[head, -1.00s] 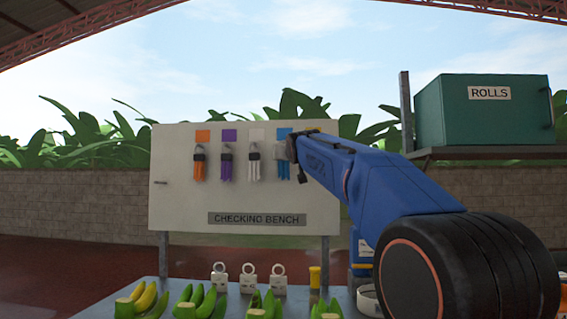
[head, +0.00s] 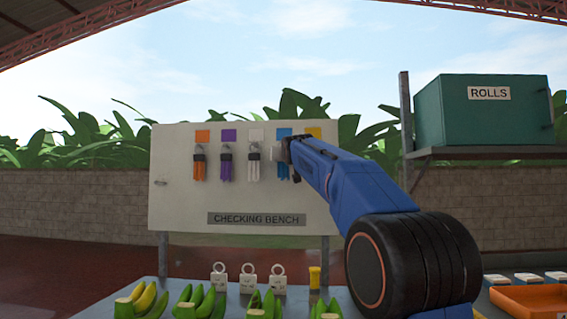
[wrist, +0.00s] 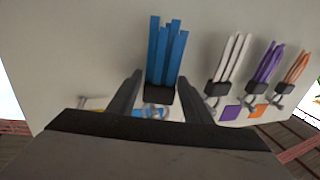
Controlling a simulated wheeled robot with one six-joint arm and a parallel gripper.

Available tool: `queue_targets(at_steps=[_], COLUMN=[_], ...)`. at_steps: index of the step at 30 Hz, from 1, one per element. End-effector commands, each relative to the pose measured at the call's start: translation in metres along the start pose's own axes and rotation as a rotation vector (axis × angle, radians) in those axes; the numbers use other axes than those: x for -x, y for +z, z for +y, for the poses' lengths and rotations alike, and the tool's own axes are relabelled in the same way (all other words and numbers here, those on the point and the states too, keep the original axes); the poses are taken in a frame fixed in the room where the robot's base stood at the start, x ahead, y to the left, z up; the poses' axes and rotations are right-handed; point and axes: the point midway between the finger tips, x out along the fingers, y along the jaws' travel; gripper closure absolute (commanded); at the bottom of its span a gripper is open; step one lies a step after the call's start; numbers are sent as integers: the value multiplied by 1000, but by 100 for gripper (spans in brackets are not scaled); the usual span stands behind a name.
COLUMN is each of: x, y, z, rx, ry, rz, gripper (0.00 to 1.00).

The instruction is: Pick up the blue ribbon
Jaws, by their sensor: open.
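The blue ribbon (wrist: 165,55) hangs as a bundle of strips, held by a black clip (wrist: 159,95) on the white board. In the wrist view it shows between the two fingers of my gripper (wrist: 157,85), which are open, one on each side of it. The fingers appear apart from the ribbon. In the head view my arm covers most of the blue ribbon (head: 284,172); only part shows beneath the blue label (head: 284,132). My gripper is largely hidden there, at the board.
White (head: 254,168), purple (head: 226,167) and orange (head: 199,167) ribbons hang left of the blue one on the white board (head: 175,210). A yellow label (head: 314,132) is to the right. A green ROLLS box (head: 485,120) stands right.

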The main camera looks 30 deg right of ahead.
Motion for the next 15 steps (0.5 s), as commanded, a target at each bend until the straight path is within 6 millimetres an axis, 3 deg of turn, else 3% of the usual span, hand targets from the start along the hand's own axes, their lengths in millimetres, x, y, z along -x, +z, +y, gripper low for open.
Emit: queue_targets(at_steps=[2, 6, 15], x=[0, 0, 0], y=[0, 0, -1], z=[0, 0, 0], rx=[0, 0, 0], ry=[0, 0, 0], rz=[0, 0, 0], gripper=[57, 86, 89])
